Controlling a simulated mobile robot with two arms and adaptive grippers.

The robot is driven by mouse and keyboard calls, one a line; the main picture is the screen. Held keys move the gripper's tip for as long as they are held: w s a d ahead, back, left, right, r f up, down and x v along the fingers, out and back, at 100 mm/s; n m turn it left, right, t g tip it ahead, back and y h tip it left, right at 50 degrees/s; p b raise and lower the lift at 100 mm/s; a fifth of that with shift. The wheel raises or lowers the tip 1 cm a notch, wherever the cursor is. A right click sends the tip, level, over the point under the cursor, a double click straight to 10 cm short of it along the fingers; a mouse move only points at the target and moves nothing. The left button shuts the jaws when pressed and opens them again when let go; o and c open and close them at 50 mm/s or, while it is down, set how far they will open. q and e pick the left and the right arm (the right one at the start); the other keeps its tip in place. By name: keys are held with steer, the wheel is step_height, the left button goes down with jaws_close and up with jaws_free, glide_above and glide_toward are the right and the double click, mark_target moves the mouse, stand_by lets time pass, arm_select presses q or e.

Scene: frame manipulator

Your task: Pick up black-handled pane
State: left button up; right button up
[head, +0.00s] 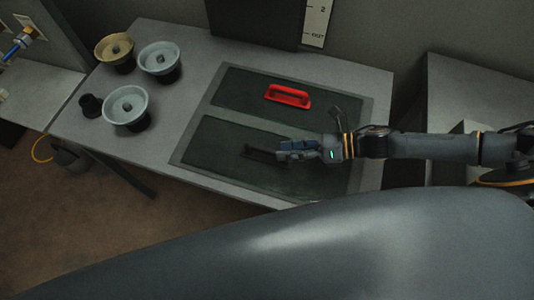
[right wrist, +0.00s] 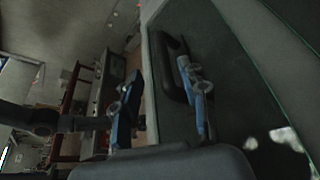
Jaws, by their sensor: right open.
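The black-handled pane (head: 222,137) is a dark panel lying in the nearer half of a grey frame on the table. Its black handle (head: 260,153) stands up from it and is partly hidden by my gripper in the head view. My right gripper (head: 283,150) reaches in from the right, low over this pane at the handle. In the right wrist view, the blue-tipped fingers (right wrist: 162,95) are spread apart. The black handle (right wrist: 168,72) shows beside the right-hand finger there; I cannot tell whether they touch. My left gripper is not in view.
A second dark pane (head: 238,91) with a red handle (head: 288,96) lies in the farther half of the frame (head: 189,146). Several round bowl-like parts (head: 126,105) stand at the table's left. A dark upright panel (head: 252,22) is behind the table.

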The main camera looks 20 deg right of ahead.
mark_target(267, 149)
steer(key=shift+w+a+f, duration=0.15)
steer(key=shift+w+a, duration=0.05)
steer(key=shift+a, duration=0.1)
steer(key=shift+w+a+f, duration=0.1)
steer(key=shift+w, duration=0.05)
steer(key=p+x, duration=0.2)
steer(key=x, duration=0.2)
steer(key=shift+a, duration=0.2)
steer(key=shift+w+a+f, duration=0.2)
steer(key=shift+a+f, duration=0.05)
steer(key=shift+a, duration=0.05)
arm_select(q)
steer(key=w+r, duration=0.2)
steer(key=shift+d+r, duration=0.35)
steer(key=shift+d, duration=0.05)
arm_select(e)
steer(key=shift+d, duration=0.1)
steer(key=shift+c, duration=0.3)
jaws_close()
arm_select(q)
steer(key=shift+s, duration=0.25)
arm_select(e)
steer(key=shift+r, duration=0.15)
